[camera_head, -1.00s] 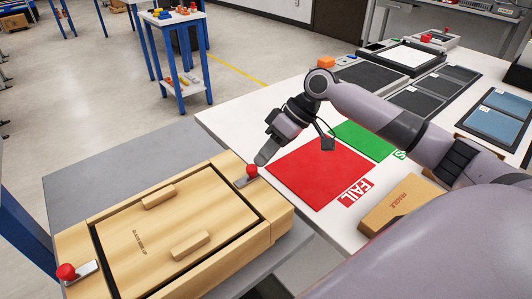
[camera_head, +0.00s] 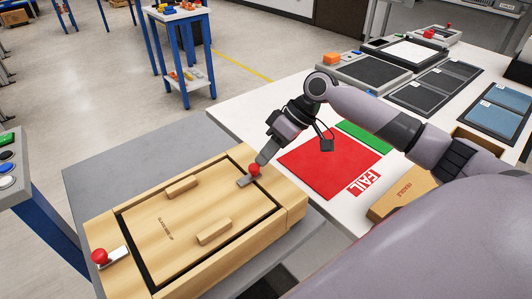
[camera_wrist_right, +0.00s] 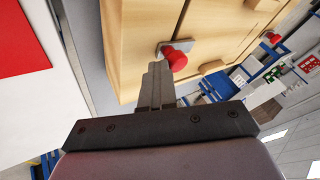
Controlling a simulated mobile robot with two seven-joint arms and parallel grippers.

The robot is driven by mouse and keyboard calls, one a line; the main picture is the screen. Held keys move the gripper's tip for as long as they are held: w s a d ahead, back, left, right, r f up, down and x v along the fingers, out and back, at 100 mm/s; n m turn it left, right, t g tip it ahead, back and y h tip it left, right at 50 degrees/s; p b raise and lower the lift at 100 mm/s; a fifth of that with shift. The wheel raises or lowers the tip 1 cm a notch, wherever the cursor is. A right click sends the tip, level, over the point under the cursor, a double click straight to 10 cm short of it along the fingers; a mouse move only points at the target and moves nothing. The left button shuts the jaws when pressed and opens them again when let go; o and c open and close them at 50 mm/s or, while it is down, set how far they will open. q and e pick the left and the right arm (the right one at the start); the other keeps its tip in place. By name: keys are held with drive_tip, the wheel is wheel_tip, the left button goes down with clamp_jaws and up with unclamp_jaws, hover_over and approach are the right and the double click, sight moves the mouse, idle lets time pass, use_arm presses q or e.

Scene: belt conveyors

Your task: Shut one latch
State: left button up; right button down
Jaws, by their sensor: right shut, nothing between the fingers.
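A wooden case (camera_head: 290,207) with a flat wooden lid (camera_head: 200,215) lies on a grey surface. A near-right latch (camera_head: 243,182) with a red knob sits at the lid's edge, its metal plate reaching across the dark gap onto the lid. A second red-knobbed latch (camera_head: 114,256) sits at the left side, its plate ending about at the gap. My right gripper (camera_head: 262,158) is shut and empty, its tips right beside the first knob, on the side away from the lid. In the wrist view the fingers (camera_wrist_right: 156,85) are close to the red knob (camera_wrist_right: 176,60); contact is unclear. My left gripper is out of view.
A white table beside the case carries a red FAIL mat (camera_head: 325,158), a green mat (camera_head: 365,138), a cardboard box (camera_head: 400,193) and dark trays. A panel with buttons (camera_head: 8,170) stands at the left. Two wooden handles stand up from the lid.

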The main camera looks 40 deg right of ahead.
drive_tip(key=shift+s+a+r, duration=0.1)
drive_tip(key=shift+a, duration=0.15)
drive_tip(key=v, duration=0.7)
drive_tip(key=shift+d, duration=0.25)
